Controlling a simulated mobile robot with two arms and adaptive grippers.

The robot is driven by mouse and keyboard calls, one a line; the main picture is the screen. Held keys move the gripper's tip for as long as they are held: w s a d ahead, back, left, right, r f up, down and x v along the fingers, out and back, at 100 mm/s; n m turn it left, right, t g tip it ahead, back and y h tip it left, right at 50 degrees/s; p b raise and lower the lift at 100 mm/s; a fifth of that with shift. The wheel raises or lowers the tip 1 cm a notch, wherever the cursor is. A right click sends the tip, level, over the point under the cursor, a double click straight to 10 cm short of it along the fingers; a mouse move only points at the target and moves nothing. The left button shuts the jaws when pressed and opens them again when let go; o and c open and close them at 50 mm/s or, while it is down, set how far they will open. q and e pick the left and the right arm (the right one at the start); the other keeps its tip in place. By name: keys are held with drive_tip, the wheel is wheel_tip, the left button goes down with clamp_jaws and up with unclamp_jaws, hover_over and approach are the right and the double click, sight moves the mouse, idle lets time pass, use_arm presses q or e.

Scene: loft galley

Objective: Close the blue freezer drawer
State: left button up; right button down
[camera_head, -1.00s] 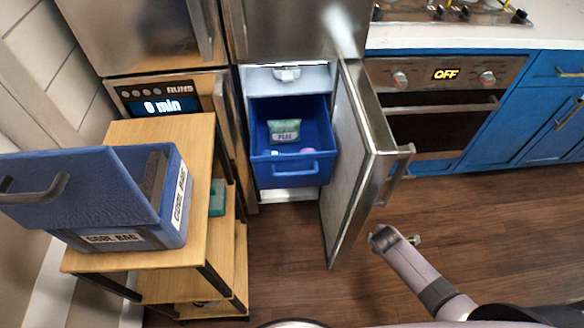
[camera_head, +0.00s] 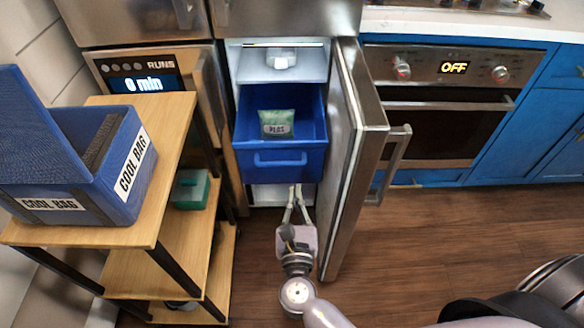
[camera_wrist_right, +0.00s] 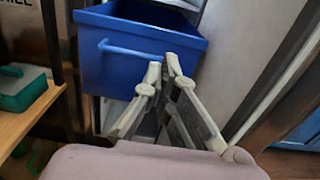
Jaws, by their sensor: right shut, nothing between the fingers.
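The blue freezer drawer (camera_head: 280,163) is pulled out of the lit freezer compartment, with a green bag of peas (camera_head: 276,123) inside. The drawer has a blue bar handle on its front. The steel freezer door (camera_head: 350,165) stands open to its right. My right gripper (camera_head: 297,190) is shut and empty, just below the drawer front and left of the door. My left gripper is not in view.
A wooden shelf cart (camera_head: 170,175) stands left of the freezer, with a blue cool bag (camera_head: 95,165) on top and a teal box (camera_head: 190,189) on a lower shelf. An oven (camera_head: 440,100) is to the right.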

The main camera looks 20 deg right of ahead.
sight(293, 145)
drive_tip(key=x, duration=1.3)
drive_tip(key=shift+w+d, duration=0.1)
drive_tip(key=shift+w, duration=0.3)
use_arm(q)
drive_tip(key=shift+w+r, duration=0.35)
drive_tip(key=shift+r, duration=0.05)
